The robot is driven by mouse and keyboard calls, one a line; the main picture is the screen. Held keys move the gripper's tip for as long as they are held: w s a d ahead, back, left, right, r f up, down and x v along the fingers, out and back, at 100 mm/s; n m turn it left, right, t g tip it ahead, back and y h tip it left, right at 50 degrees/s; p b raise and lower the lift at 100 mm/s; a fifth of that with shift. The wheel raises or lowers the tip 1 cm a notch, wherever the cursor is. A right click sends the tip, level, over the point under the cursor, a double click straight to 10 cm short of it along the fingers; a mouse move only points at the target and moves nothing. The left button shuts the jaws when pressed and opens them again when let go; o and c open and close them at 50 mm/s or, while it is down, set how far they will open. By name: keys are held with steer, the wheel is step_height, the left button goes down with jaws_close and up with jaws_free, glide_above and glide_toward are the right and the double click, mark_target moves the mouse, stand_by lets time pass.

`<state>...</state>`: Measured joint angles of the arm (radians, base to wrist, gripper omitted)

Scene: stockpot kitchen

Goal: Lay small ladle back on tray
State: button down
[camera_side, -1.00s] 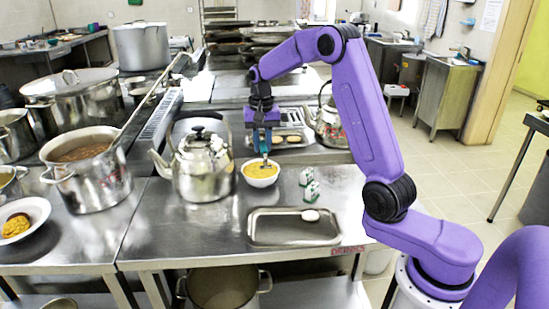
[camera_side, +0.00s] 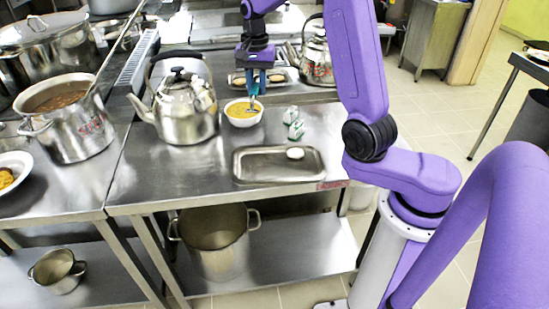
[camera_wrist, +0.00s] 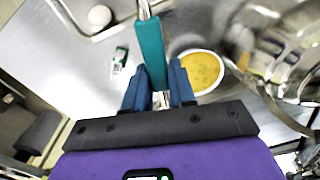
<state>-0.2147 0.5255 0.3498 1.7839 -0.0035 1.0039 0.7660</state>
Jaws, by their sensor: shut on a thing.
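My gripper (camera_side: 257,80) is shut on the teal handle of the small ladle (camera_wrist: 151,50), upright above the bowl in the side view. The ladle's metal end (camera_side: 252,104) shows in front of the yellow soup in the white bowl (camera_side: 231,117); I cannot tell whether it touches the soup. In the wrist view the handle sits between the fingers (camera_wrist: 157,98) and the ladle's far end is cut off by the top edge. The metal tray (camera_side: 262,177) lies at the table's front, with a white round item (camera_side: 295,153) at its back right. The rest of the tray is bare.
A large kettle (camera_side: 183,117) stands just left of the bowl. A stockpot (camera_side: 66,121) with a long ladle is at left. Another kettle (camera_side: 315,62) stands behind right.

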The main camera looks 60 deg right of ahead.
steer(key=s+a+f+m, duration=0.1)
steer(key=s+a+m, duration=0.2)
steer(key=s+m, duration=0.35)
steer(key=s+a+f+m, duration=0.1)
steer(key=s+a+m, duration=0.25)
steer(key=s, duration=0.65)
steer(key=s+a+f+m, duration=0.1)
steer(key=s+a+m, duration=0.1)
steer(key=s+m, duration=0.5)
steer(key=n, duration=0.1)
glide_above(272, 173)
steer(key=f, duration=0.5)
steer(key=s+f, duration=0.1)
steer(key=f, duration=0.2)
steer(key=shift+a+f, duration=0.1)
steer(key=shift+f, duration=0.2)
steer(key=shift+w+f, duration=0.45)
steer(key=shift+f, duration=1.6)
steer(key=shift+f, duration=0.2)
steer(key=c, duration=1.2)
jaws_free()
